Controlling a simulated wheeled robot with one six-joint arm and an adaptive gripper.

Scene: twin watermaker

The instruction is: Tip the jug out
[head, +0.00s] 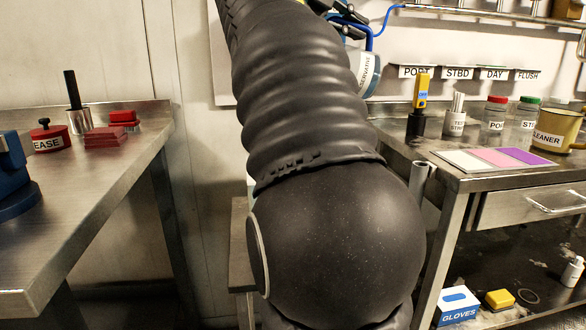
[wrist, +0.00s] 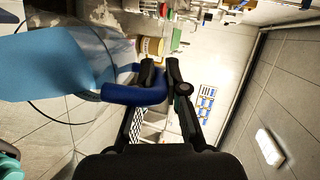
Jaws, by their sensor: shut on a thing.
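The clear jug (head: 368,74) with a blue handle shows partly behind my arm at the top of the head view, above the floor by the right bench. Its label ends in "ERVATIVE". In the wrist view my gripper (wrist: 160,80) is shut on the jug's blue handle (wrist: 135,94). The jug's clear body (wrist: 88,42) lies to the left of the fingers and looks tilted. A flat light-blue area (wrist: 50,66) crosses it; I cannot tell whether it is liquid or label. Most of the jug is hidden in the head view.
The right bench holds a yellow cleaner mug (head: 556,130), coloured cards (head: 497,159), lidded jars (head: 494,112) and a yellow meter (head: 421,92). The left steel bench (head: 90,190) holds a red grease tin (head: 50,137) and red blocks (head: 106,137). A rail runs along the back wall.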

